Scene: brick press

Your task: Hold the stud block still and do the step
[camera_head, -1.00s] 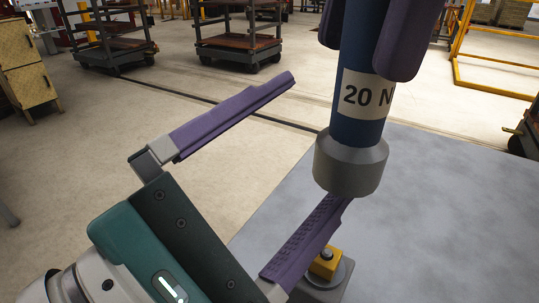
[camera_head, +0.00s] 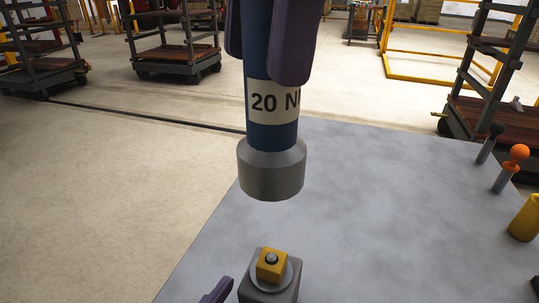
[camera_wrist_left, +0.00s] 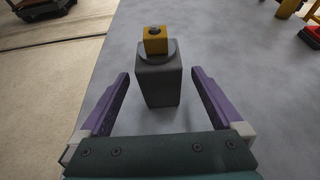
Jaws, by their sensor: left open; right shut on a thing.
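The stud block is a grey block (camera_head: 256,291) with a round grey disc, a small yellow block (camera_head: 268,272) and a dark round stud on top. It stands upright on the grey table. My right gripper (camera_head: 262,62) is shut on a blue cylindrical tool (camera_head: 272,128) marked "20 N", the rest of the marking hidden. The tool's grey end hangs above the table, apart from the yellow block. My left gripper (camera_wrist_left: 160,78) is open; in the left wrist view the grey block (camera_wrist_left: 158,88) shows between its purple fingers, with gaps on both sides. In the head view only one fingertip shows.
The grey table (camera_head: 370,200) is clear around the block. At its right edge stand an orange-topped peg (camera_head: 506,170), a dark-topped peg (camera_head: 490,144) and a yellow cylinder (camera_head: 525,218). In the left wrist view a red object (camera_wrist_left: 311,34) lies far right. Trolleys stand behind.

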